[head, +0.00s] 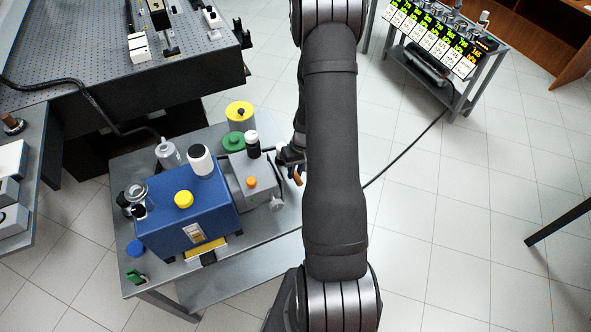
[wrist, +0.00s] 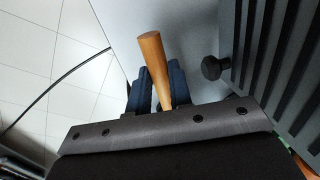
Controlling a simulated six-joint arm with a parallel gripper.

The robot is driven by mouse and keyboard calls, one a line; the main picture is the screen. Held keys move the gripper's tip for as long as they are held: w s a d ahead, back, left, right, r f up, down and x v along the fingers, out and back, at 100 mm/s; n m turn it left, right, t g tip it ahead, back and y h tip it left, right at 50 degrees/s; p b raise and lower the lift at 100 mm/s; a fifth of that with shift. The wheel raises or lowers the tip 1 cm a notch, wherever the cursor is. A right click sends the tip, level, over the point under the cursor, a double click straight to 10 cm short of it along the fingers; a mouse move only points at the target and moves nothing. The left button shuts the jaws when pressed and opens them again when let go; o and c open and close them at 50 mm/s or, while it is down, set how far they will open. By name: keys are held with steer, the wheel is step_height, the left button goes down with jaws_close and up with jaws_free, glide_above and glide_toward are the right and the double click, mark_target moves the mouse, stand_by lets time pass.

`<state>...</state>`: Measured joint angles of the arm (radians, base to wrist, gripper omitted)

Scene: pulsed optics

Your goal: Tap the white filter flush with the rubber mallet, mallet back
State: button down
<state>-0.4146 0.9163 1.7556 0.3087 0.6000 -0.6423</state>
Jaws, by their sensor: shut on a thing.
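My gripper (wrist: 160,86) is shut on the wooden handle of the mallet (wrist: 152,52), with a dark blue finger on either side. The mallet's rubber head is hidden in the wrist view. In the head view my gripper (head: 291,158) is at the right edge of the grey bench, partly behind my arm, with a bit of the brown handle (head: 297,176) below it. A white cylinder (head: 199,160), apparently the white filter, stands on top of the blue box (head: 180,215), left of my gripper. I cannot tell how far it is seated.
A grey pump unit (head: 241,185) with an orange cap and a black-and-white fitting (head: 252,145) stands between the blue box and my gripper. Yellow (head: 240,111) and green (head: 233,141) round parts are behind. A black knob (wrist: 212,67) juts out beside the handle.

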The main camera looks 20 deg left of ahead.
steer(key=shift+f, duration=0.55)
steer(key=shift+f, duration=0.4)
steer(key=c, duration=1.2)
jaws_free()
steer(key=shift+s+d, duration=3.5)
steer(key=shift+s, duration=0.05)
steer(key=shift+s+a+v, duration=0.1)
steer(key=shift+s+v, duration=0.05)
steer(key=shift+v, duration=0.8)
steer(key=shift+s+a+v, duration=0.15)
steer(key=shift+s+v, duration=0.05)
steer(key=shift+v, duration=0.75)
steer(key=shift+r, duration=0.1)
